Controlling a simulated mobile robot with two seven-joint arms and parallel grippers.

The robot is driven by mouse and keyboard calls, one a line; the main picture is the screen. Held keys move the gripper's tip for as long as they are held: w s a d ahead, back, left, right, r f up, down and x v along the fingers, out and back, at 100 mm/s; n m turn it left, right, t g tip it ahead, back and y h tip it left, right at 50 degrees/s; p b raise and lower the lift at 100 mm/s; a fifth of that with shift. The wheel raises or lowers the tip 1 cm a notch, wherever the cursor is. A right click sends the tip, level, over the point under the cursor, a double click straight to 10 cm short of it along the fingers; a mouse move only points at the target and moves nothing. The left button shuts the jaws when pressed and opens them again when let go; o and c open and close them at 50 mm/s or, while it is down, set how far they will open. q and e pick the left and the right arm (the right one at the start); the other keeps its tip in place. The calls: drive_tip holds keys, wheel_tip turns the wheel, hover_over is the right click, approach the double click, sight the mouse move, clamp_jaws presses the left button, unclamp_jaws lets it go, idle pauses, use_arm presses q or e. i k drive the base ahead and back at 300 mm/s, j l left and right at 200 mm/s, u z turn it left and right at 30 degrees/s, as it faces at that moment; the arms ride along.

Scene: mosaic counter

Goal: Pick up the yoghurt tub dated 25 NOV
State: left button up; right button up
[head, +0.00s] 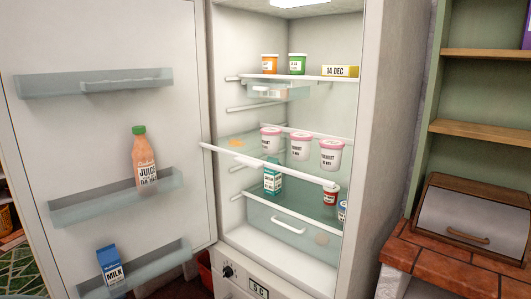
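Three white yoghurt tubs with pink lids stand upright in a row on the middle glass shelf (240,146) of the open fridge. They are the left tub (271,140), the middle tub (300,147) and the right tub (331,155). Each has dark print facing me, but the dates are too small to read surely, so I cannot tell which is dated 25 NOV. Neither of my grippers is in view.
The fridge door (110,140) stands open at left, holding a juice bottle (144,165) and a milk carton (110,268). An orange tub (270,64), a green tub (297,64) and a yellow "14 DEC" box (340,71) stand above. A teal carton (272,178) stands below.

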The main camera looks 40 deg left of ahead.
sight(301, 142)
drive_tip(key=j+u, duration=0.35)
drive_tip(key=j, duration=1)
